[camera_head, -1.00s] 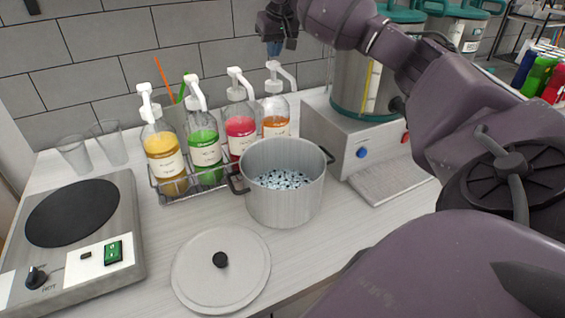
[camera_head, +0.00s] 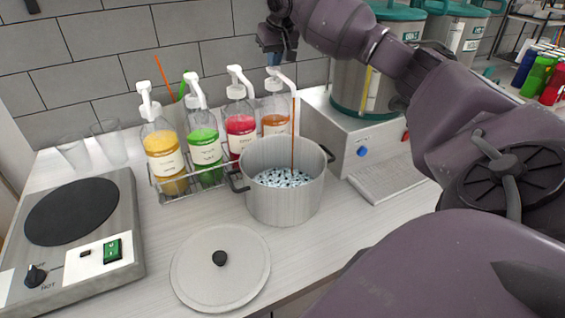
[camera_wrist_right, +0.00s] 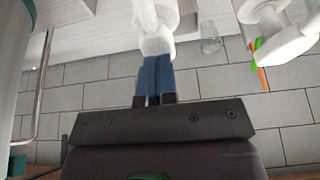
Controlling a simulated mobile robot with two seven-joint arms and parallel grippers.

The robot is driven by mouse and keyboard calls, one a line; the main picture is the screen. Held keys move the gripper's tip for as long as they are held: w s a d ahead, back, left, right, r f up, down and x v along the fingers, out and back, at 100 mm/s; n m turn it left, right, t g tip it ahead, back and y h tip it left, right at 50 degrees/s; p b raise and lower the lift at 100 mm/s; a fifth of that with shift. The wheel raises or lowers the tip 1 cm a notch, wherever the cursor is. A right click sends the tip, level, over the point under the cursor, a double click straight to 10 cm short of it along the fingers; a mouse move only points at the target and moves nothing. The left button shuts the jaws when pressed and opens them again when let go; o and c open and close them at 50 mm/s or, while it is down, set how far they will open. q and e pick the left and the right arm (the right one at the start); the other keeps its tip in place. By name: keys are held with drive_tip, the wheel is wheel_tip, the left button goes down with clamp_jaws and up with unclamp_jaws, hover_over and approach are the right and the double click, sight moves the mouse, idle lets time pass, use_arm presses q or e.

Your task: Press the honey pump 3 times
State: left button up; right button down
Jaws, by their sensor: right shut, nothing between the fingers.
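The bottle with amber-brown liquid (camera_head: 276,118) stands at the right end of the row of pump bottles; I take it as the honey. My right gripper (camera_head: 273,57) is shut and empty, its fingertips on top of that bottle's white pump head (camera_head: 284,80), which is pushed down. A thin brown stream (camera_head: 293,130) falls from the spout into the steel pot (camera_head: 284,200), which holds dark-speckled pale contents. In the right wrist view the blue fingertips (camera_wrist_right: 154,78) are together against the white pump head (camera_wrist_right: 157,40). My left gripper is not in view.
Bottles with red (camera_head: 240,128), green (camera_head: 205,150) and yellow (camera_head: 164,158) liquid stand left in a wire rack (camera_head: 180,198). A pot lid (camera_head: 220,285) lies in front, a hot plate (camera_head: 75,210) at left. A steel dispenser (camera_head: 355,90) stands close on the right.

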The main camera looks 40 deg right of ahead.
drive_tip(key=shift+f, duration=0.75)
drive_tip(key=shift+r, duration=0.15)
drive_tip(key=shift+r+p, duration=0.75)
drive_tip(key=shift+r, duration=1.6)
